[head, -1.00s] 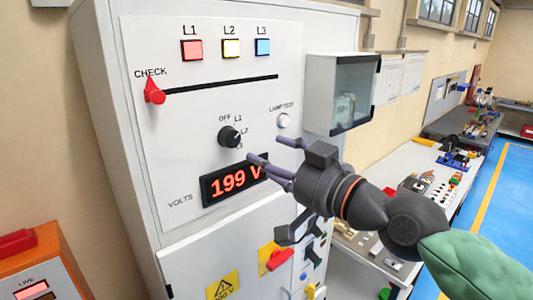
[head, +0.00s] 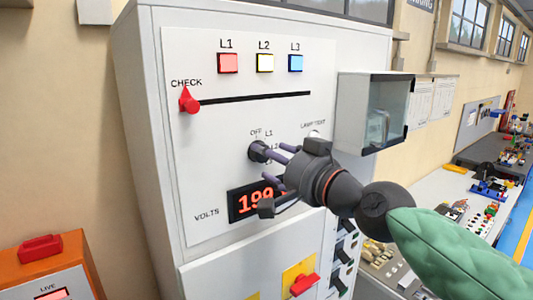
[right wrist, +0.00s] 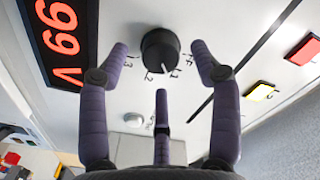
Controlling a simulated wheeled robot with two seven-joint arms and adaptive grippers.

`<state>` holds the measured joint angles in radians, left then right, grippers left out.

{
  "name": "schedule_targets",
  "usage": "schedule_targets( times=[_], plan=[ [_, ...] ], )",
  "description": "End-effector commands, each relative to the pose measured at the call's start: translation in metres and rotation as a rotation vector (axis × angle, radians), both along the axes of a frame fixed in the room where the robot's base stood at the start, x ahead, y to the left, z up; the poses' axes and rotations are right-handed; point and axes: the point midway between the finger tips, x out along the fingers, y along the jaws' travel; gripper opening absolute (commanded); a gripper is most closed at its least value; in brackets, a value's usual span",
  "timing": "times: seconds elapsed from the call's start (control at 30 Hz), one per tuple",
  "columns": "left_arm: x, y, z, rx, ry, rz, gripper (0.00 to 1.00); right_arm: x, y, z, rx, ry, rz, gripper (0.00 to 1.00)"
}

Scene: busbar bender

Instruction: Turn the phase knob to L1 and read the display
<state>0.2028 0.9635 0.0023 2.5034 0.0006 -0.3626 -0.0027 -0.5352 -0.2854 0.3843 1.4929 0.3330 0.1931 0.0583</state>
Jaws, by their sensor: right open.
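The black phase knob (head: 258,151) is on the white cabinet panel, with labels OFF, L1 and more around it. The right wrist view shows the knob (right wrist: 160,48) between my fingertips; its pointer's exact setting is too small to tell. My right gripper (head: 274,170) is open at the knob, with two fingers at its sides and a third below it in the right wrist view (right wrist: 160,68). No grip on the knob shows. My left gripper is out of view.
Above the knob are a slot with a red CHECK lever (head: 189,102) and red, yellow and blue lamps. The lamp test button is partly behind my gripper. A glass-fronted box (head: 374,112) juts out at right. An orange box (head: 45,266) stands at lower left.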

Motion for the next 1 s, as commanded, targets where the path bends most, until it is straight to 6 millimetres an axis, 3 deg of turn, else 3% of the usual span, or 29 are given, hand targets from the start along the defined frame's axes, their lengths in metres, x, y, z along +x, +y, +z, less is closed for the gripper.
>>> schedule_targets(
  times=[0.2, 0.57, 0.8, 1.0],
  plan=[
    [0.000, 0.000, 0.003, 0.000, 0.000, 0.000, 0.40, 0.018, 0.013, 0.001, 0.000, -0.001, -0.001, 0.64],
    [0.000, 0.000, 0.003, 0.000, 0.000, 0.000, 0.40, 0.022, 0.016, 0.000, -0.001, -0.001, 0.000, 0.64],
    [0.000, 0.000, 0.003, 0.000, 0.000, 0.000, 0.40, 0.022, 0.016, 0.000, -0.001, -0.001, 0.000, 0.08],
    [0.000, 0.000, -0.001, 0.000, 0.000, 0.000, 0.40, 0.022, 0.016, -0.001, -0.023, -0.018, -0.001, 0.08]
  ],
)
